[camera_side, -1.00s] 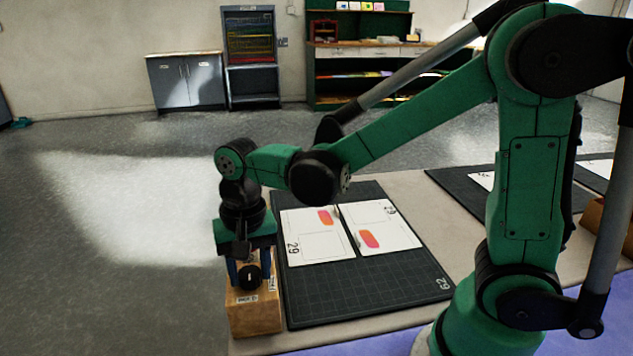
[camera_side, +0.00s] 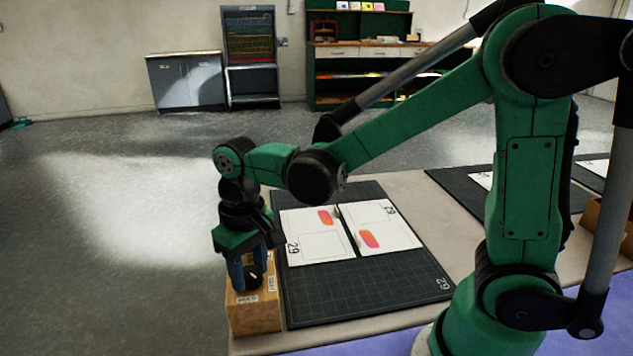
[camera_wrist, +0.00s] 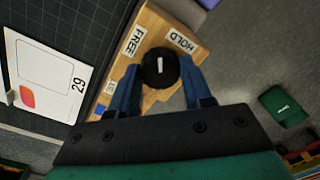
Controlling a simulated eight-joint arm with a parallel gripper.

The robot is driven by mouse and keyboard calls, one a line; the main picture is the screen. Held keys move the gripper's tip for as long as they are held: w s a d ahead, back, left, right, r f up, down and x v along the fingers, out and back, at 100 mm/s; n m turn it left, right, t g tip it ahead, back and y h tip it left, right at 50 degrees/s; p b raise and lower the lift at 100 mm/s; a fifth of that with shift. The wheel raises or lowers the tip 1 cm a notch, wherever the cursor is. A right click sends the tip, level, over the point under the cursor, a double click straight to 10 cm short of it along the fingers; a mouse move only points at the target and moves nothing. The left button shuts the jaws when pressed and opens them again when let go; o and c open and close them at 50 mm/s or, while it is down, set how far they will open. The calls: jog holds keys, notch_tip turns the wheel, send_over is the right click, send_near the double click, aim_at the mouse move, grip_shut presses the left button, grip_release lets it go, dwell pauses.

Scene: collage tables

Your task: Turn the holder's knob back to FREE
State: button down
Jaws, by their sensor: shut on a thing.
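The holder is a wooden block (camera_side: 255,316) at the table's left edge, left of the dark mat. Its round black knob (camera_wrist: 160,67) bears a white mark, which also shows in the side view (camera_side: 254,275). In the wrist view the FREE label (camera_wrist: 133,41) is up-left of the knob and the HOLD label (camera_wrist: 182,41) is up-right. The white mark points between the two labels. My gripper (camera_wrist: 161,78) has its blue fingers on either side of the knob and is shut on it. In the side view my gripper (camera_side: 249,273) partly hides the block's top.
The dark cutting mat (camera_side: 365,293) marked 29 lies right of the block, with two white cards (camera_side: 318,247) (camera_side: 388,238) on it. Another mat (camera_side: 462,193) lies farther right.

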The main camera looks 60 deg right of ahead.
aim_at(249, 271)
jog(key=n, duration=0.5)
jog(key=shift+n, duration=0.3)
jog(key=n, duration=0.5)
jog(key=shift+n, duration=0.3)
jog(key=shift+c, duration=1.8)
grip_release()
jog(key=shift+w+r, duration=0.1)
jog(key=shift+r, duration=2.7)
